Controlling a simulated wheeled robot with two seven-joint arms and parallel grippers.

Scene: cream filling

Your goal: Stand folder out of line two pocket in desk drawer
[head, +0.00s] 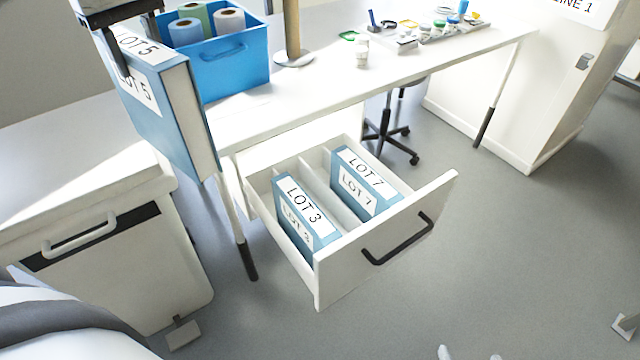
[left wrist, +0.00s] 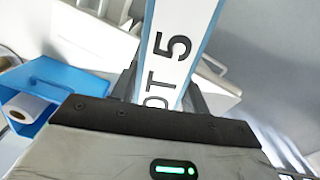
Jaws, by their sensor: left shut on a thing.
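My left gripper (head: 116,40) is shut on a blue folder labelled LOT 5 (head: 168,115) and holds it upright in the air, left of the desk drawer. The folder's label also shows in the left wrist view (left wrist: 178,50), between the fingers. The white desk drawer (head: 388,252) is pulled open, with thin dividers inside. A LOT 3 folder (head: 303,215) and a LOT 7 folder (head: 362,185) stand in it, with a gap between them. A white unit at the top right bears a LINE 1 sign (head: 590,8).
A blue bin (head: 232,68) with several rolls stands on the white desk (head: 330,80), right behind the held folder. A pole on a round base (head: 294,58) and a tray of small jars are farther along. A white cabinet (head: 110,250) stands at left. Floor right of the drawer is clear.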

